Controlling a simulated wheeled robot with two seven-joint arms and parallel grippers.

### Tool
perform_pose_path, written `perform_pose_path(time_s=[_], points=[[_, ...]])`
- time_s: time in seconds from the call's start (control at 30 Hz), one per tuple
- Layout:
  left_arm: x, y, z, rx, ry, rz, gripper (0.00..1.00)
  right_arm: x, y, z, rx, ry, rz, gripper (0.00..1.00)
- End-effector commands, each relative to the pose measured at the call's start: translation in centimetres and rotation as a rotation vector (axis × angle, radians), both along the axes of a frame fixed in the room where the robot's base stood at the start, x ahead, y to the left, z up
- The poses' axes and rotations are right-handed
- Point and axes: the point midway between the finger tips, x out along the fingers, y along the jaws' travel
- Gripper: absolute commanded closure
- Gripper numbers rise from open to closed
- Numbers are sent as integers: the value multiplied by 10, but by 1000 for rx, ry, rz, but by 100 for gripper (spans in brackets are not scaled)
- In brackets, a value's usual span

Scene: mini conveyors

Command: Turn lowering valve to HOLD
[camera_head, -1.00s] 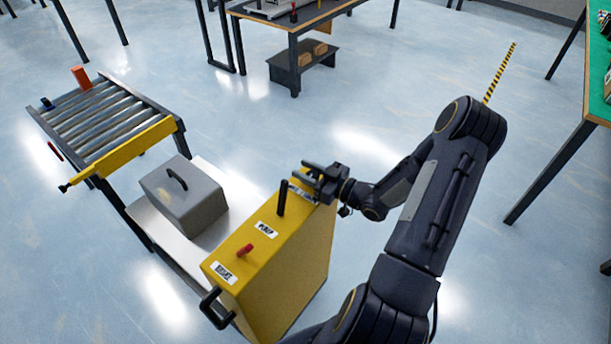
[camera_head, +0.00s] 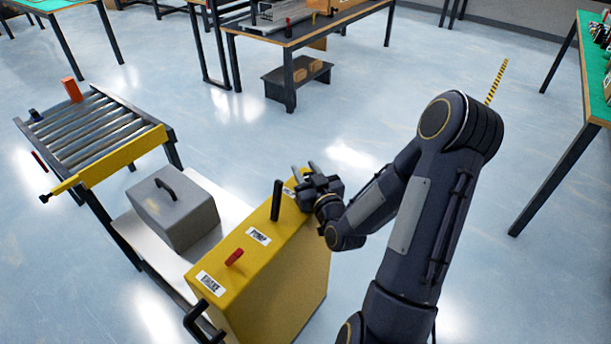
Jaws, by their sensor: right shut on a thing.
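The yellow lift cart (camera_head: 262,285) stands in the lower middle. On its top are a red lever (camera_head: 234,258) beside a label, a black pump handle (camera_head: 277,200) by the label "PUMP" (camera_head: 258,237), and a partly covered white label (camera_head: 289,191) at the far end. My right gripper (camera_head: 304,170) is at that far end, shut on the lowering valve. The valve itself is mostly hidden by the gripper, so its pointing direction cannot be read. My left gripper is out of view.
A grey case (camera_head: 178,212) with a black handle rests on the cart's pale platform (camera_head: 232,208). A roller conveyor (camera_head: 85,128) with a yellow bar stands at the left. A dark table (camera_head: 330,22) is at the back and a green-topped bench (camera_head: 594,70) at the right.

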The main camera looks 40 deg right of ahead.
Motion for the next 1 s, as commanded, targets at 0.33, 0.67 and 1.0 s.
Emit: perform_pose_path(time_s=[0.33, 0.67, 1.0], points=[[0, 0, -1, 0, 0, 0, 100, 0, 0, 2, 0, -4, -9, 90], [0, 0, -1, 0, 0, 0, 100, 0, 0, 1, 0, -3, -9, 46], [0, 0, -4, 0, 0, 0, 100, -10, 2, -1, -1, 0, -9, 46]])
